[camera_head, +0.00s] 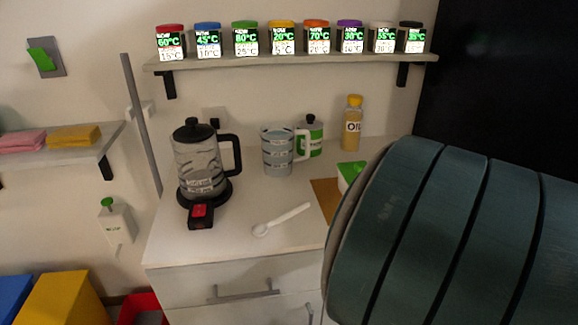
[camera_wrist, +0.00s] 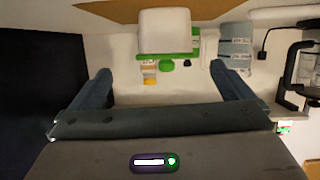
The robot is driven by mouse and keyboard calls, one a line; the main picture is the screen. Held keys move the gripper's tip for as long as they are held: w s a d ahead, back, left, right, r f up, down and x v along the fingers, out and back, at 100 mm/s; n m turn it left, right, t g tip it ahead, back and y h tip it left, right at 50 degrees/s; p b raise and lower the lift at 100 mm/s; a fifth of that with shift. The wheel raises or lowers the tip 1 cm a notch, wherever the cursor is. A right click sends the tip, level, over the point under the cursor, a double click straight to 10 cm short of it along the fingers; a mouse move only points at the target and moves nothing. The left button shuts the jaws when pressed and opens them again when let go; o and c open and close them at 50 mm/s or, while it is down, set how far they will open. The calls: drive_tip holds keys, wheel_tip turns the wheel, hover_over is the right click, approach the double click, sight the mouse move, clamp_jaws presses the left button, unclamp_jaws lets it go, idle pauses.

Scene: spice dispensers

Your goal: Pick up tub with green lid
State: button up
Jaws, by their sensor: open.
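The tub with the green lid (camera_head: 349,176) stands on the counter in the head view, mostly hidden behind my arm. In the wrist view, which looks upside down, its white body (camera_wrist: 165,31) shows large at the top centre, with some green along its edge. My gripper (camera_wrist: 160,70) is open, its two dark fingers spread apart. The tub appears between and beyond the fingertips, and nothing is held. My gripper's fingers do not show in the head view.
A brown board (camera_head: 324,194) lies by the tub. A measuring jug (camera_head: 277,151), green-labelled jar (camera_head: 313,133), oil bottle (camera_head: 352,122) and kettle (camera_head: 200,165) stand on the counter. A spoon (camera_head: 281,219) lies in front. Several spice dispensers line the shelf (camera_head: 290,61) above.

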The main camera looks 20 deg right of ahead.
drive_tip(key=shift+f+t+y+p, duration=0.2)
drive_tip(key=shift+t+y+p, duration=0.1)
drive_tip(key=shift+y+p, duration=0.3)
drive_tip(key=p+x, duration=0.2)
drive_tip(key=shift+p, duration=0.3)
drive_tip(key=x, duration=0.6)
drive_tip(key=shift+d+f+b, duration=0.1)
drive_tip(key=shift+f+b, duration=0.2)
drive_tip(key=x, duration=0.4)
drive_tip(key=shift+s+f+b, duration=0.1)
drive_tip(key=shift+f+b, duration=0.3)
drive_tip(key=shift+w+f, duration=0.1)
drive_tip(key=shift+w, duration=0.35)
drive_tip(key=c, duration=1.3)
